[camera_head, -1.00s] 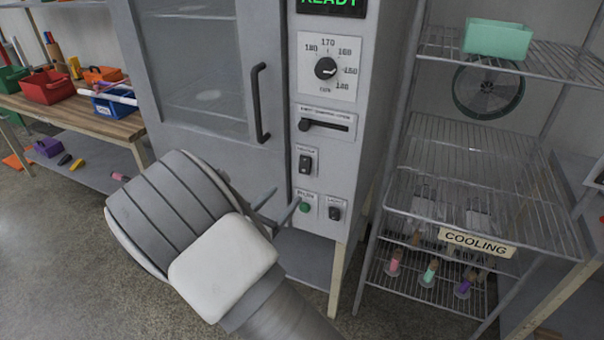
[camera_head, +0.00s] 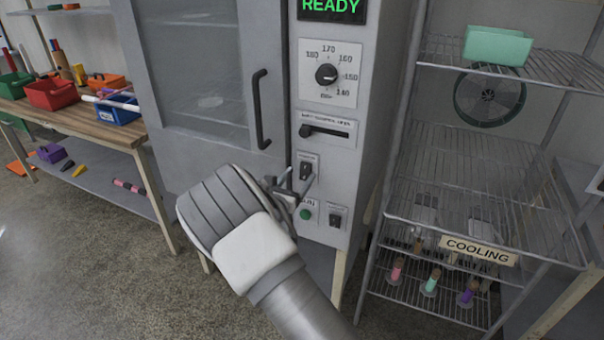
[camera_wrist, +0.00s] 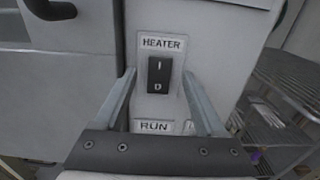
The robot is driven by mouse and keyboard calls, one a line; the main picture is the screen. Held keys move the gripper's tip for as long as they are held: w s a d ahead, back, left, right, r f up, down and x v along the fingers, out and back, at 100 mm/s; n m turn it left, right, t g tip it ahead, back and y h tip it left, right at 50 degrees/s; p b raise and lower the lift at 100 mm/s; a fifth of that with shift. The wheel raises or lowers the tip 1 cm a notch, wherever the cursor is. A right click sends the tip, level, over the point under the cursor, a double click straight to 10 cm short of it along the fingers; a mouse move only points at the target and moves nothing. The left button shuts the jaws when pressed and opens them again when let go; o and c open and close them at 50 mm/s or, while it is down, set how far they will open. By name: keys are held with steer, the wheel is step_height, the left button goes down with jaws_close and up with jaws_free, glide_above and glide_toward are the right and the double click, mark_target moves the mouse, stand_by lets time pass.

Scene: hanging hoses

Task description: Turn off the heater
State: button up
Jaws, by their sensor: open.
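The heater switch is a black rocker on a pale plate under the label HEATER. It shows in the wrist view (camera_wrist: 159,75), with the marks I and 0 on it, and in the head view (camera_head: 305,170) on the oven's front panel. My gripper (camera_head: 297,182) is in front of the panel at the switch. In the wrist view my gripper (camera_wrist: 160,85) is open, with one finger on each side of the switch and nothing between them. I cannot tell whether the fingertips touch the panel, nor which way the rocker is pressed.
The oven (camera_head: 372,100) has a READY display, a dial (camera_head: 326,74), a slide lever (camera_head: 325,131), a green button (camera_head: 305,214) and a light switch (camera_head: 335,216). Its door handle (camera_head: 260,110) stands out at the left. A wire cooling rack (camera_head: 480,190) stands at the right.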

mark_target(306, 172)
steer(key=shift+x, duration=1.35)
